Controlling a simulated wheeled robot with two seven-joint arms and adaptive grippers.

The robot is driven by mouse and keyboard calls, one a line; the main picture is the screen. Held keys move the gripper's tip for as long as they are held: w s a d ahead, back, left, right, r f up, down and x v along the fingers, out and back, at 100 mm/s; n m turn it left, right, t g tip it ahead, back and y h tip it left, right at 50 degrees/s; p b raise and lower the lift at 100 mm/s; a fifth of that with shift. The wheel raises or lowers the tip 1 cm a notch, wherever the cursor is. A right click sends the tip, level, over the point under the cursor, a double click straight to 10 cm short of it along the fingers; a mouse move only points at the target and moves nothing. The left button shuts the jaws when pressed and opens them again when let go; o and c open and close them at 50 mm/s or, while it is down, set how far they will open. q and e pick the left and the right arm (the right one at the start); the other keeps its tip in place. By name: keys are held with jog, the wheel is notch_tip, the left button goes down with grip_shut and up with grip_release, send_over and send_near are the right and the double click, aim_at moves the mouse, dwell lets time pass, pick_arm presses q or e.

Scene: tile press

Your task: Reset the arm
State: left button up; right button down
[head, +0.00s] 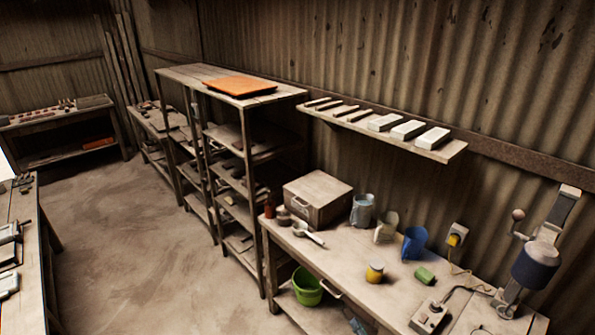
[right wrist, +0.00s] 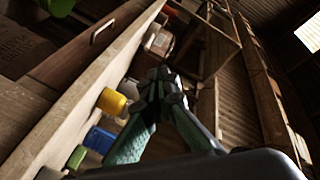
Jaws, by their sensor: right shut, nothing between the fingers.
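My right gripper (right wrist: 160,80) shows in the right wrist view, with its two dark and teal fingers drawn together at the tips. It is shut and empty. The workbench edge (right wrist: 80,85) runs slanting along the left of that view. A yellow jar (right wrist: 112,102) shows just left of the fingers; I cannot tell how far away it is. In the head view the same jar (head: 375,272) stands upright on the bench (head: 345,262). I make out neither gripper in the head view. My left gripper is in no view.
A green bucket (head: 307,287) sits below. A shelf rack (head: 230,150) stands behind. The floor (head: 150,240) is clear.

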jog(key=s+d+f+n+g+h, duration=0.1)
jog(key=s+d+f+g, duration=0.3)
jog(key=f, duration=0.9)
jog(key=s+d+f+n+g+h, duration=0.15)
jog(key=s+f, duration=0.45)
jog(key=f, duration=0.6)
jog(key=s+d+f+g+h, duration=0.15)
jog(key=s+d+f, duration=0.3)
jog(key=f, duration=0.85)
jog(key=s+d+f+n+g, duration=0.1)
jog(key=s+f+g, duration=0.1)
jog(key=s+f, duration=0.5)
jog(key=s+d+f+n+g+h, duration=0.1)
jog(key=s+f, duration=0.6)
jog(key=s, duration=1.3)
jog(key=s+d+f+n+g+h, duration=0.1)
jog(key=s+f+g, duration=0.4)
jog(key=s, duration=0.9)
notch_tip(320, 180, down, 3)
jog(key=shift+s+d+r+n, duration=0.15)
jog(key=shift+d+n, duration=0.3)
jog(key=shift+d, duration=0.55)
